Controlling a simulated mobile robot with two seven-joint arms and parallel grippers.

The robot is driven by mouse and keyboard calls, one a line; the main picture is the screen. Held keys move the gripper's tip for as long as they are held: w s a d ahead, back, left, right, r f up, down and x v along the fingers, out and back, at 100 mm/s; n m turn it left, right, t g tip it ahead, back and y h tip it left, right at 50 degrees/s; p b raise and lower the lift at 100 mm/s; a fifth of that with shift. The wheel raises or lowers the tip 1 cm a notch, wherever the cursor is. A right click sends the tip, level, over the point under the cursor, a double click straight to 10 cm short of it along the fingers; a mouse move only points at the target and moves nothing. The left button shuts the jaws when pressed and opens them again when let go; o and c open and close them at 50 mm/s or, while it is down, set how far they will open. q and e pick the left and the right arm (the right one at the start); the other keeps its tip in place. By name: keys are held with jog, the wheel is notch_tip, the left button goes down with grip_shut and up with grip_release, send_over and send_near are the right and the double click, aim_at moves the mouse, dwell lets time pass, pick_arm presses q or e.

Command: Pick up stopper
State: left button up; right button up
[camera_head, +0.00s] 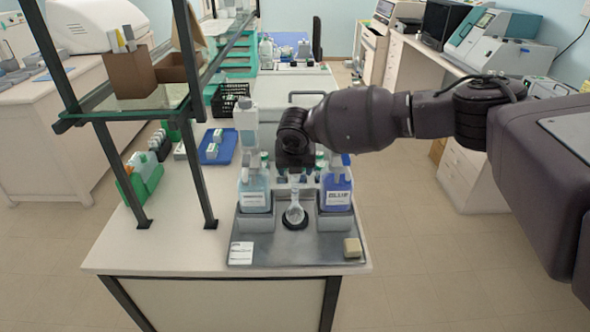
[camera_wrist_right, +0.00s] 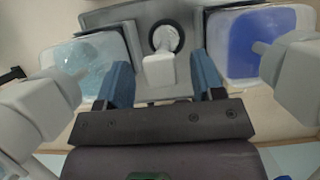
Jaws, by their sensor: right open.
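A small clear flask (camera_head: 295,213) stands in a black ring on the steel tray, between two bottles. A pale, squarish stopper (camera_wrist_right: 159,70) tops it in the right wrist view, where the flask body (camera_wrist_right: 166,38) shows behind it. My right gripper (camera_head: 296,172) comes in from the right and points down just above the flask. In the wrist view its two blue fingers (camera_wrist_right: 160,78) are apart, one on each side of the stopper, with a visible gap on both sides. The gripper partly hides the stopper in the head view. My left gripper is not in view.
A light-blue bottle (camera_head: 255,192) stands close left of the flask and a blue-purple bottle (camera_head: 336,190) close right. The steel tray (camera_head: 296,250) also holds a white label card (camera_head: 241,252) and a beige block (camera_head: 352,248). A shelf frame (camera_head: 196,120) rises at left.

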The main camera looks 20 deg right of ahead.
jog(key=shift+f, duration=0.1)
jog(key=shift+c, duration=0.2)
jog(key=c, duration=1)
jog(key=shift+o, duration=0.2)
notch_tip(320, 180, up, 20)
jog(key=b, duration=0.1)
jog(key=shift+b, duration=0.4)
